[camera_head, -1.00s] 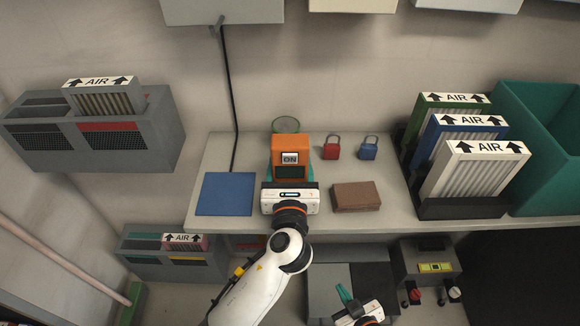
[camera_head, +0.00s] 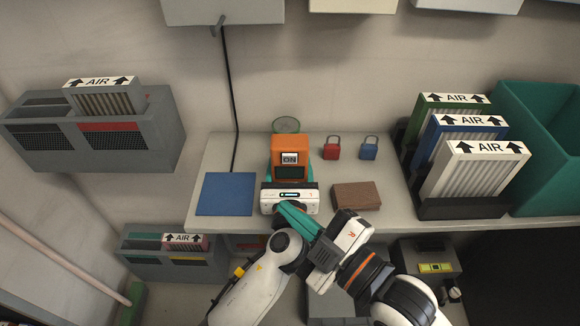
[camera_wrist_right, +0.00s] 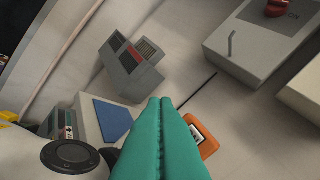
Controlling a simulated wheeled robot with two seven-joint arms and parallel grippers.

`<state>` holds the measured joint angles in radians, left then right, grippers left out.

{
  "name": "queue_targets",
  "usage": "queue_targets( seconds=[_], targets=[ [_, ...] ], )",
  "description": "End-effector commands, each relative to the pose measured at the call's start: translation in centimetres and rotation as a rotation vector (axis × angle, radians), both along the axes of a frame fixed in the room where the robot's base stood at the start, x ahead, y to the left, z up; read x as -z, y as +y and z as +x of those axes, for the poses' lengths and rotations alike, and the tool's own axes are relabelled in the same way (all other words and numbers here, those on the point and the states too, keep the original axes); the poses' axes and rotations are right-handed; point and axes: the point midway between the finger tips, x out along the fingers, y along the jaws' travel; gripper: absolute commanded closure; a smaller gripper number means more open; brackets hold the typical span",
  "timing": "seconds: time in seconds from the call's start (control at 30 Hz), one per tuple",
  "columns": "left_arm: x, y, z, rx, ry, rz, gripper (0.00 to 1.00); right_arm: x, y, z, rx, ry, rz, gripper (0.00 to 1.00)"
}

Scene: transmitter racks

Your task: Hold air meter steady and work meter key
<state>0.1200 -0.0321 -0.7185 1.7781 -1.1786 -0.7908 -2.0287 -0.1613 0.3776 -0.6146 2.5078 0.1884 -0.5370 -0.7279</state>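The orange air meter (camera_head: 290,146) stands upright on the grey shelf, with a small ON label and a dark screen on its face. My left gripper (camera_head: 290,172) is at its lower part, with teal fingers at both sides of it. My right gripper (camera_head: 284,210) is in front of the left wrist, below the meter and apart from it. Its teal fingers lie together with nothing between them. In the right wrist view the closed fingers (camera_wrist_right: 160,102) partly cover the meter (camera_wrist_right: 207,133). I cannot make out a separate meter key.
A blue mat (camera_head: 226,194) lies left of the meter and a brown block (camera_head: 356,195) right. Red (camera_head: 331,152) and blue (camera_head: 369,152) padlocks stand behind the block. AIR filters (camera_head: 474,180) and a teal bin (camera_head: 545,150) fill the right side. My arms cross close together.

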Motion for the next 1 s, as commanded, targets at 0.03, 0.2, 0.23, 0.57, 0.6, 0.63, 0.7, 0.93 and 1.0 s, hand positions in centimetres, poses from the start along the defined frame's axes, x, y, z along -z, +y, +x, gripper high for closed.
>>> queue_targets(
  seconds=[0.03, 0.2, 0.23, 0.57, 0.6, 0.63, 0.7, 0.93, 1.0],
  targets=[
    [0.0, 0.0, 0.0, 0.0, 0.0, 0.0, 0.64, 0.7, 0.0, -0.1, -0.008, 0.0, -0.053, 1.0],
    [0.0, 0.0, 0.0, 0.001, -0.001, 0.0, 0.64, 1.9, 0.0, 0.3, -0.013, 0.011, -0.129, 1.0],
    [0.0, 0.0, 0.0, 0.001, -0.001, 0.0, 0.64, 2.0, 0.0, 0.5, -0.013, 0.012, -0.133, 1.0],
    [0.0, 0.0, 0.0, 0.001, -0.001, 0.0, 0.64, 2.0, 0.0, 4.8, -0.01, 0.011, -0.132, 1.0],
    [0.0, 0.0, 0.0, 0.001, -0.001, 0.0, 0.64, 2.0, 0.0, 5.4, -0.011, 0.011, -0.131, 1.0],
    [0.0, 0.0, 0.0, 0.001, -0.001, 0.0, 0.64, 1.9, 0.0, 5.8, -0.01, 0.011, -0.13, 1.0],
    [0.0, 0.0, 0.0, 0.001, -0.001, 0.0, 0.64, 1.9, 0.0, 6.6, -0.011, 0.011, -0.131, 1.0],
    [0.0, 0.0, 0.0, 0.001, -0.001, 0.0, 0.64, 2.0, 0.0, 8.4, -0.012, 0.014, -0.13, 1.0],
    [0.0, 0.0, 0.0, 0.001, -0.001, 0.0, 0.64, 2.0, 0.0, 8.6, -0.012, 0.015, -0.129, 1.0]
  ],
)
